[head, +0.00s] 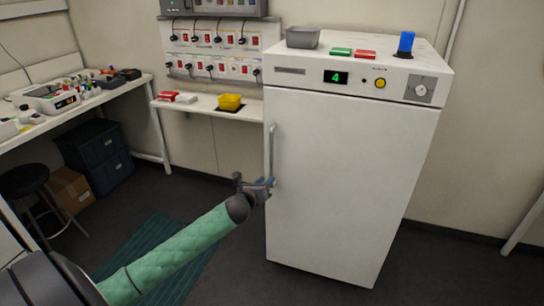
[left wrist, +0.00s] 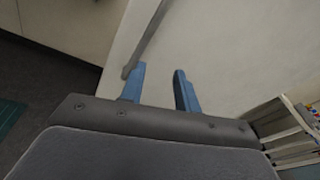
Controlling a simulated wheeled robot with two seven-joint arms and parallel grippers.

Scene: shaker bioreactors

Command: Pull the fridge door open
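The white fridge (head: 340,190) stands upright at the right, and its door looks shut. A long grey vertical handle (head: 272,150) runs along the door's left edge. My left gripper (head: 271,183) is at the handle's lower end. In the left wrist view its two blue fingers (left wrist: 160,88) are open and apart. The handle (left wrist: 146,40) runs slantwise just past the left fingertip there, and its lower end is close to that tip. It does not pass between the fingers. I cannot tell whether they touch. My right gripper is in neither view.
The floor before the fridge looks clear.

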